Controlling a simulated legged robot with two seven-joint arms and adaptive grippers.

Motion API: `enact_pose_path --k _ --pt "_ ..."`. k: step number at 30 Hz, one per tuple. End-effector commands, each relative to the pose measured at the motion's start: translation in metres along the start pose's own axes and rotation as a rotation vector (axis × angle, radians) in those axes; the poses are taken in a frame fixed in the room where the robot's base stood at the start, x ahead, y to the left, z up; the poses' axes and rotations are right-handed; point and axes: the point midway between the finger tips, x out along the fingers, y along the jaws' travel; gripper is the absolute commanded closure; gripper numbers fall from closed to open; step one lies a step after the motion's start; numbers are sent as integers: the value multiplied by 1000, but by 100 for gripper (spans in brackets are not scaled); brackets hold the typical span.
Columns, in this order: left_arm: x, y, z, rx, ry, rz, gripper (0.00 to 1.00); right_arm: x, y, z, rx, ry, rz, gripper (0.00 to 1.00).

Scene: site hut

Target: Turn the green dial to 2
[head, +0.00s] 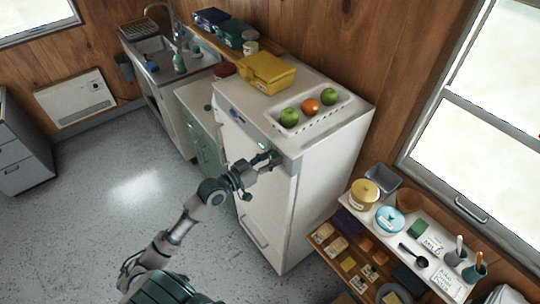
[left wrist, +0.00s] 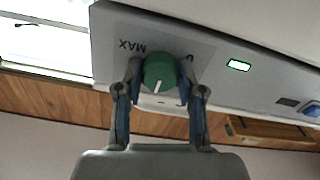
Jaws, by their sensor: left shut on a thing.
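The green dial (left wrist: 159,72) sits on the pale front panel (left wrist: 225,85) along the fridge's top edge. My left gripper (left wrist: 160,82) is shut on the dial, one finger on each side. In the head view the left gripper (head: 264,162) is at the upper front of the white fridge (head: 265,205) and largely hides the dial. My right gripper is not in view.
A lit green display (left wrist: 239,65) is right of the dial. On the fridge top are a white fruit tray (head: 318,120) and a yellow box (head: 266,73). A crowded shelf unit (head: 422,247) stands right of the fridge. The floor (head: 110,215) to the left is clear.

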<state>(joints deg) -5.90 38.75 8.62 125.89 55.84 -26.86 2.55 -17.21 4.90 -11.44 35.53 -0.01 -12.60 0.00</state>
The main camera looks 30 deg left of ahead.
Motion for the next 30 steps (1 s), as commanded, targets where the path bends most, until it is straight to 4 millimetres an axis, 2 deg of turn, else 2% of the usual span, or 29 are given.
enact_pose_path --k 2,10,11,13,14,20,24,30 --pt "0 -1 1 -40 -8 -5 97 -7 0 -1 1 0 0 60" --pt "0 -2 4 -50 -7 -5 97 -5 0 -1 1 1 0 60" --pt "0 -2 4 -50 -7 -4 57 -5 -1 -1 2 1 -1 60" --pt "0 -2 4 -49 -6 -4 40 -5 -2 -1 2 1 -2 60" --pt "0 -2 3 -49 -6 -4 37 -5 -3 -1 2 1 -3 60" --pt "0 -2 2 -48 -3 -4 37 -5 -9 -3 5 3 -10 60" --pt "-2 -2 2 -47 -3 -4 37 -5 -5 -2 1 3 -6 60" --pt "-25 -1 3 -45 -8 -4 37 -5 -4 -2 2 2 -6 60"
